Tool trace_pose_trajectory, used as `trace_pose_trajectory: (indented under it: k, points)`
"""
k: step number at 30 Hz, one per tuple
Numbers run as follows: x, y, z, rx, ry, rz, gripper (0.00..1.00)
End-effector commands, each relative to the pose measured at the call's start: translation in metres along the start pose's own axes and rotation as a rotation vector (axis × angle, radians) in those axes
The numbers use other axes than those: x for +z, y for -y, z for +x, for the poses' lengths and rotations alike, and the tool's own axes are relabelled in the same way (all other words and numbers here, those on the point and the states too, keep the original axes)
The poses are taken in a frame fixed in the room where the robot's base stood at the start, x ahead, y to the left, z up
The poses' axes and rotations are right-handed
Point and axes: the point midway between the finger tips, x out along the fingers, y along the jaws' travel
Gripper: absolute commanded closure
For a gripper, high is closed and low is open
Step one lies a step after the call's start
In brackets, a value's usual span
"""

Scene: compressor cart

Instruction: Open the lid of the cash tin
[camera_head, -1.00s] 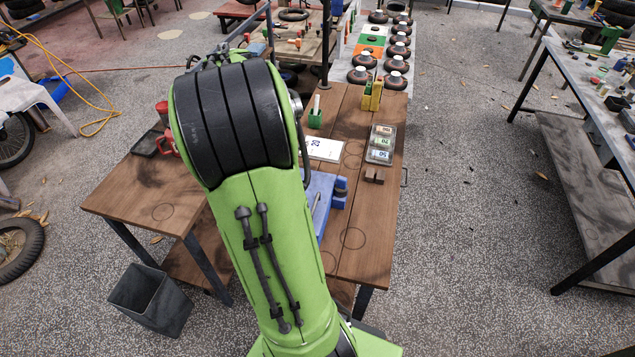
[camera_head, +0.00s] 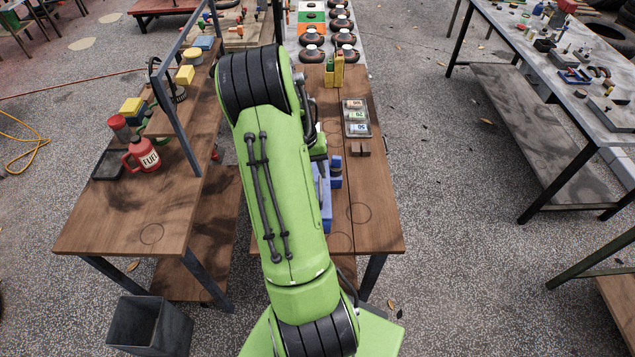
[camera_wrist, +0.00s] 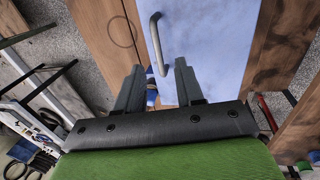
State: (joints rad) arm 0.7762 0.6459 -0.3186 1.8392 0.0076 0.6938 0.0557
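The cash tin is the blue box (camera_head: 325,205) on the wooden table, mostly hidden behind my green arm in the head view. In the wrist view its flat pale-blue lid (camera_wrist: 205,45) fills the upper middle, and the lid looks shut. A grey metal handle (camera_wrist: 157,42) stands on the lid near its left edge. My gripper (camera_wrist: 158,78) is open, its two dark fingers apart and empty, pointing toward the lid near the handle. The handle lies beyond the fingertips, roughly between them. I cannot tell the gap in depth.
Small blue items (camera_head: 336,172) sit right beside the tin. A brown block (camera_head: 360,149) and a clear tray with banknotes (camera_head: 356,118) stand farther back. A red fuel can (camera_head: 141,154) is on the left table. The table's front right corner (camera_head: 375,235) is clear.

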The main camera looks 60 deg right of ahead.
Motion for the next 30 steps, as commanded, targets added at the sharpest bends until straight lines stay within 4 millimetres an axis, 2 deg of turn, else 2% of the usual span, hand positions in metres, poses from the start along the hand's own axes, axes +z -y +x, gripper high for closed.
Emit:
trace_pose_trajectory:
  k: [3,7,10,17,24,30]
  points:
    - [0.001,-0.001,0.028,0.001,0.005,0.002,0.63]
    - [0.000,-0.001,0.047,0.001,0.002,0.002,0.63]
    - [0.000,-0.001,0.053,0.000,0.001,0.003,0.63]
    - [0.000,-0.001,0.054,0.000,-0.001,0.002,0.63]
    - [0.000,-0.001,0.054,0.000,-0.001,0.002,0.98]
    - [0.000,-0.001,0.054,0.000,-0.001,0.002,1.00]
